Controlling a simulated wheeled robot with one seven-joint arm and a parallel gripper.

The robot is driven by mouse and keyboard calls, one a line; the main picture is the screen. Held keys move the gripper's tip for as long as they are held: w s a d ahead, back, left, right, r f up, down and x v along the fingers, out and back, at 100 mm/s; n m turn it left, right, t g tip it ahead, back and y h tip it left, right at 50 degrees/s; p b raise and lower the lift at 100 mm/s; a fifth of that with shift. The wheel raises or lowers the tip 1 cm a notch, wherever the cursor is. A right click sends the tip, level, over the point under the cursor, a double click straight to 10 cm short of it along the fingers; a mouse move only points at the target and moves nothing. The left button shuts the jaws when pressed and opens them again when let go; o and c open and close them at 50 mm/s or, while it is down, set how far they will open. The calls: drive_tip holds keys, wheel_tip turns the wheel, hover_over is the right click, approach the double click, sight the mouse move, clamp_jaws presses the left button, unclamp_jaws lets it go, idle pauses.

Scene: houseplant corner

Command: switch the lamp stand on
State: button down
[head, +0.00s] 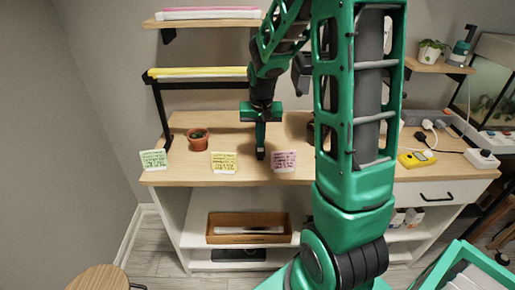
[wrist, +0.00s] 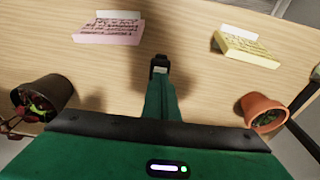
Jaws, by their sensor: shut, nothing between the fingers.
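The lamp stand (head: 158,108) stands at the left of the wooden bench, a black post carrying a long bar with a yellow upper face (head: 197,72). Whether its lamp is lit I cannot tell, and I make out no switch. A dark piece at the right edge of the wrist view may be part of it. My gripper (head: 260,154) points down over the middle of the bench, to the right of the stand and apart from it. In the wrist view its fingertips (wrist: 160,66) are together, empty, close above the bare wood.
A terracotta pot (head: 198,139) stands between stand and gripper. Green (head: 153,159), yellow (head: 223,162) and pink (head: 284,160) cards line the front edge. A dark pot (wrist: 42,97) is near the gripper. A yellow device (head: 416,159) and plugs lie at right. A shelf (head: 205,23) hangs above.

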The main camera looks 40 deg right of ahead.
drive_tip(key=shift+f, duration=0.4)
drive_tip(key=shift+r, duration=0.1)
wheel_tip(320, 180, up, 7)
idle(1.1)
idle(0.4)
drive_tip(key=s+a+r, duration=0.1)
drive_tip(key=s, duration=1.3)
drive_tip(key=s+a+r+g+y, duration=0.1)
drive_tip(key=s+a+r, duration=0.1)
drive_tip(key=s, duration=1.2)
drive_tip(key=shift+s, duration=0.25)
